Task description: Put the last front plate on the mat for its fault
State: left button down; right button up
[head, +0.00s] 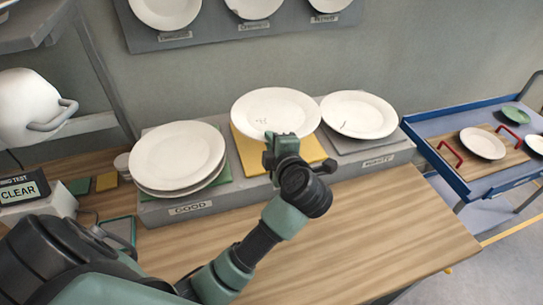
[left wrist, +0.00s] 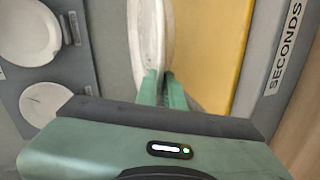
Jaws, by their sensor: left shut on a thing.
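My left gripper (head: 283,140) is shut on the near rim of a white plate (head: 272,105) with small dark marks near its front. The plate is over the yellow mat (head: 310,150); I cannot tell whether it touches it. In the left wrist view the green fingers (left wrist: 161,88) pinch the plate's edge (left wrist: 150,40) beside the yellow mat (left wrist: 212,50), next to a SECONDS label (left wrist: 284,48). Stacked white plates (head: 177,155) lie on the green mat (head: 222,180) above the GOOD label. Another white plate (head: 358,114), with a dark line, lies on the grey mat (head: 350,145). My right gripper is out of view.
A wall board (head: 220,35) shows sample plates. A blue-edged trolley (head: 440,165) at right carries a wooden board (head: 483,165) with red handles and small dishes. A tester reading CLEAR (head: 20,193) stands left. The front wooden tabletop (head: 390,220) is largely clear.

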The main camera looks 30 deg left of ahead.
pick_arm(q)
jog(key=shift+f, duration=2.8)
jog(key=c, duration=2)
grip_release()
jog(key=shift+f, duration=0.25)
jog(key=shift+o, duration=1)
jog(key=shift+r, duration=0.1)
